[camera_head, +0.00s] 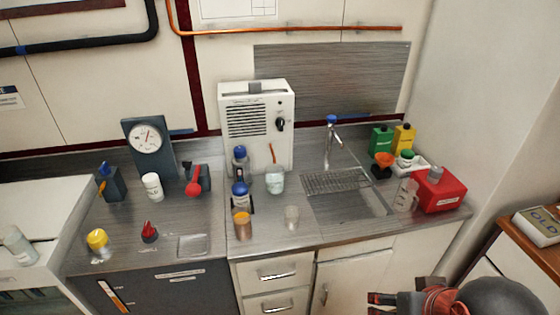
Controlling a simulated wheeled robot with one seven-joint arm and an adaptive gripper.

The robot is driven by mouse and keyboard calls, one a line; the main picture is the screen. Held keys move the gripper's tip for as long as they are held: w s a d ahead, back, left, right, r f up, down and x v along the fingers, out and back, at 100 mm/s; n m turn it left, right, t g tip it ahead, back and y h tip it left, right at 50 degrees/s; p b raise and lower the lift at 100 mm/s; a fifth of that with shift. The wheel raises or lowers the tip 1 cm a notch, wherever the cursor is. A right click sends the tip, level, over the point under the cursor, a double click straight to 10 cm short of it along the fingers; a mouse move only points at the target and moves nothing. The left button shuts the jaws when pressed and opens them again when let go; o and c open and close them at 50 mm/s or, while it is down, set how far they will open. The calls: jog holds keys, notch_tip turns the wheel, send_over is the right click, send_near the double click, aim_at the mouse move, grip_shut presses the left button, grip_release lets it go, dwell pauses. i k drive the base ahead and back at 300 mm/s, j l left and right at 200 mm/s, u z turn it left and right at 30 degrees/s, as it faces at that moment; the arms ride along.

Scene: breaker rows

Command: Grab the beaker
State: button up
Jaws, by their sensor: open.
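A small clear glass beaker (291,217), seemingly empty, stands upright on the steel counter left of the sink. A glass vessel with pale liquid and an orange stick (275,180) stands behind it. A clear jug-like vessel (406,195) stands right of the sink. I cannot tell for sure which of these the task means. My gripper (373,304) is at the bottom edge, right of centre, in front of the cabinets and apart from all vessels. It is open and empty; part of it is cut off by the frame.
The sink (356,207) has a rack and tap at its back. A jar with orange contents (242,225) and blue-capped bottles (240,190) stand close left of the small beaker. A red box (441,190) sits at the right. The counter's front edge near the small beaker is clear.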

aim_at(274, 173)
jog(key=i+j+z, duration=0.8)
jog(key=j, duration=0.25)
jog(key=i, duration=0.05)
